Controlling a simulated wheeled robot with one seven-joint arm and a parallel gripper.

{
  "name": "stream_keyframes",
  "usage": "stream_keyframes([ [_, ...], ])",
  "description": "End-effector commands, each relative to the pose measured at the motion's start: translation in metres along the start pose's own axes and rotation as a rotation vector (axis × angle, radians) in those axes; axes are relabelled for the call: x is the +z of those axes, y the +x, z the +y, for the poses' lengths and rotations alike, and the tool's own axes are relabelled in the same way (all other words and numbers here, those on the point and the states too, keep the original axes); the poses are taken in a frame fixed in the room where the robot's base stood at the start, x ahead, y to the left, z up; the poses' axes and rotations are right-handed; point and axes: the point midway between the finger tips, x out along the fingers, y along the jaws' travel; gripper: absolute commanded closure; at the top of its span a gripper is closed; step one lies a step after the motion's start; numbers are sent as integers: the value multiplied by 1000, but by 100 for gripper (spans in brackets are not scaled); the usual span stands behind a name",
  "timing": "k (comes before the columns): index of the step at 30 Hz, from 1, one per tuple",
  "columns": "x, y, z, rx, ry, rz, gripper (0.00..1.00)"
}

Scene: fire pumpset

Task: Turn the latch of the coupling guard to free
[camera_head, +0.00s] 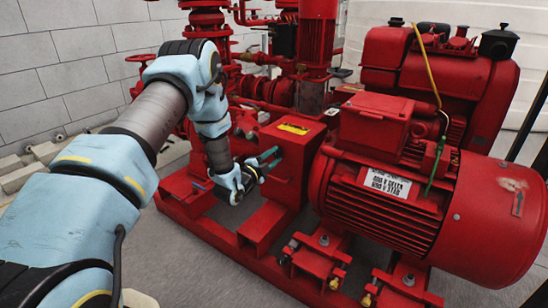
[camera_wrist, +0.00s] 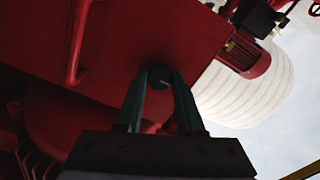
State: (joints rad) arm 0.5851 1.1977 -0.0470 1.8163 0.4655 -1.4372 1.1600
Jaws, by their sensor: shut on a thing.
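The coupling guard (camera_head: 287,165) is a red box with a yellow label on top, left of the motor in the head view. Its red face fills the upper part of the wrist view (camera_wrist: 130,35). The latch (camera_wrist: 159,73) is a small dark round knob on that face, with a light mark on it. My gripper (camera_head: 270,157) reaches the guard's left side from the left. In the wrist view its two green fingers stand on either side of the latch and are shut on it. The head view does not show the latch clearly.
The large red finned motor (camera_head: 390,200) stands right of the guard. Red pump pipework (camera_head: 265,90) rises behind it. The red base frame (camera_head: 262,228) runs below. A red bar (camera_wrist: 78,40) crosses the guard's face at left in the wrist view. Grey floor is open in front.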

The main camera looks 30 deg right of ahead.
Motion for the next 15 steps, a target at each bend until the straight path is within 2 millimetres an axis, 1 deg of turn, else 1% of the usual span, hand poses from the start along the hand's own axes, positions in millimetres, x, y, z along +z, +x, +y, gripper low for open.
stream_keyframes([
  [1,0,0,0,1,0,0,88],
  [4,0,0,0,1,0,0,99],
  [5,0,0,0,1,0,0,100],
  [15,0,0,0,1,-12,0,100],
])
